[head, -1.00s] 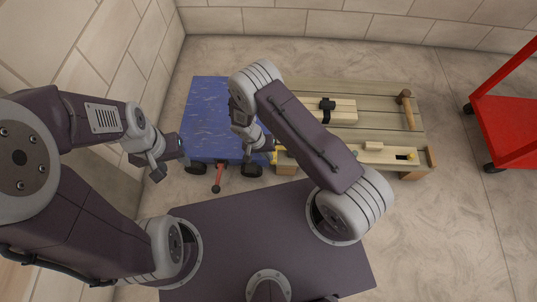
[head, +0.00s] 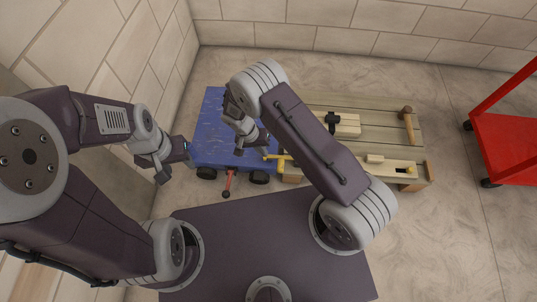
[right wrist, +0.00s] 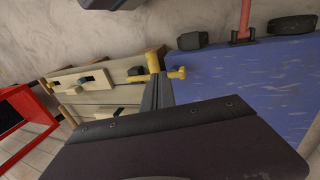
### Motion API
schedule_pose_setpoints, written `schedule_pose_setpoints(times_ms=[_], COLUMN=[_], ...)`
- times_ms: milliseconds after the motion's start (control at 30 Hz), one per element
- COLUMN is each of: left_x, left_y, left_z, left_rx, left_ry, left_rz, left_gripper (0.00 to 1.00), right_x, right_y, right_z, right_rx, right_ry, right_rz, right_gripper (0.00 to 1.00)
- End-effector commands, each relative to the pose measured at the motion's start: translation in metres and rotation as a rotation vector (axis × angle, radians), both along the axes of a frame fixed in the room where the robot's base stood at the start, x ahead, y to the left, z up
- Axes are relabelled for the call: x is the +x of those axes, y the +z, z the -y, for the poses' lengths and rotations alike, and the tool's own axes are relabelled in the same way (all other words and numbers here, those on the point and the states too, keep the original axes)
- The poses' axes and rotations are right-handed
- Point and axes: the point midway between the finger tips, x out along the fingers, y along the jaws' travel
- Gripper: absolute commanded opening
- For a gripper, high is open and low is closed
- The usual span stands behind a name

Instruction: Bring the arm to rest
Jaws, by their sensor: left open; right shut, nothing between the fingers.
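My left gripper (head: 174,163) is open and empty. It hangs in the air near the left edge of the blue cart top (head: 213,110). My right arm folds over from the right.
A wooden workbench (head: 380,130) stands right of the blue cart, with a mallet (head: 407,125) and a clamped wooden block (head: 347,125) on it. A red cart (head: 510,145) is at the far right. Tiled walls (head: 340,42) stand behind and left. Floor between bench and red cart is clear.

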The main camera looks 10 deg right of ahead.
Motion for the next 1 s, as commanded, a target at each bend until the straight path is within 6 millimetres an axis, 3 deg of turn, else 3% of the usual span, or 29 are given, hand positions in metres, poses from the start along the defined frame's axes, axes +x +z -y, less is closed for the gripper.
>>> schedule_pose_setpoints(times_ms=[100, 467, 567, 667, 767, 900, 1000], left_x=[0.000, 0.000, 0.000, 0.000, 0.000, 0.000, 0.000], left_y=[0.005, 0.004, 0.004, 0.004, 0.004, 0.004, 0.004], left_z=[0.000, 0.000, 0.000, 0.000, 0.000, 0.000, 0.000], left_rx=[0.000, 0.000, 0.000, 0.000, 0.000, 0.000, 0.000], left_ry=[0.000, 0.000, 0.000, 0.000, 0.000, 0.000, 0.000], left_rz=[0.000, 0.000, 0.000, 0.000, 0.000, 0.000, 0.000], left_gripper=[0.49, 0.49, 0.49, 0.49, 0.49, 0.49, 0.49], right_x=[0.001, 0.001, 0.013, 0.048, 0.067, 0.049, 0.022], right_y=[0.009, 0.009, 0.018, 0.058, 0.124, 0.192, 0.223], right_z=[-0.003, -0.003, 0.003, 0.012, 0.043, 0.084, 0.104], right_rx=[0.000, -0.001, 0.012, 0.054, 0.101, 0.165, 0.203], right_ry=[0.002, 0.000, -0.032, -0.093, -0.212, -0.296, -0.287], right_rz=[-0.001, 0.000, 0.023, 0.108, 0.198, 0.258, 0.276], right_gripper=[0.00, 0.00, 0.00, 0.00, 0.00, 0.00, 0.00])
